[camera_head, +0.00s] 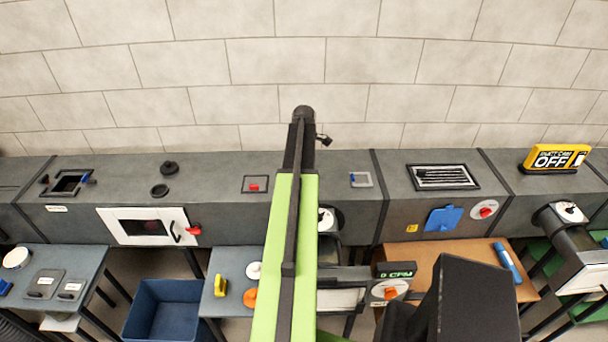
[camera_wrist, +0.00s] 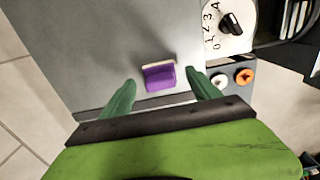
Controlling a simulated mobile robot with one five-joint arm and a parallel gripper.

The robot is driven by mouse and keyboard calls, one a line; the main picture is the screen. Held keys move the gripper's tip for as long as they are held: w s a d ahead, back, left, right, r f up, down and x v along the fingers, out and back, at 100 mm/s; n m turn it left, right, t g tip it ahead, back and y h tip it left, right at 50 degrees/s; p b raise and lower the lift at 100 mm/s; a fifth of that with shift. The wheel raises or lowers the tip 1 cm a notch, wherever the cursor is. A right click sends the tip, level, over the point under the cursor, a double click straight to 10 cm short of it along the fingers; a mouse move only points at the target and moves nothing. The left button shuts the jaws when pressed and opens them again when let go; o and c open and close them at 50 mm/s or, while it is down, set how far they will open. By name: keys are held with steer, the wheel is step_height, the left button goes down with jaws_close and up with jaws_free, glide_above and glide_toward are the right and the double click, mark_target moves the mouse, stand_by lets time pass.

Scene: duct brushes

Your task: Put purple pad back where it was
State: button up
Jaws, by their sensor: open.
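The purple pad (camera_wrist: 160,79) is a small block with a pale strip along its far edge. In the wrist view it rests on a grey metal surface, close to that surface's near edge. My gripper (camera_wrist: 160,84) is open, with one green finger to the left of the pad and one to the right. Gaps show on both sides, so the fingers look apart from it. In the head view I cannot make out the pad; my arm covers the middle of the duct.
In the wrist view a white numbered dial (camera_wrist: 230,26) with a black knob is right of the pad, and an orange knob (camera_wrist: 245,77) is on a box below it. In the head view the long grey duct (camera_head: 225,170) carries hatches and small parts. A blue bin (camera_head: 165,305) stands below.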

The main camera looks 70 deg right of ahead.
step_height(320, 180, up, 10)
steer(key=p, duration=0.8)
steer(key=shift+f, duration=0.15)
steer(key=w+a+m, duration=0.2)
steer(key=w+a, duration=2.5)
steer(key=w+a+m, duration=0.1)
steer(key=w+a, duration=0.1)
steer(key=a, duration=1.8)
steer(key=w+a+m, duration=0.1)
steer(key=w+a, duration=0.1)
steer(key=a, duration=1.8)
steer(key=shift+w+a, duration=0.2)
steer(key=shift+w, duration=0.05)
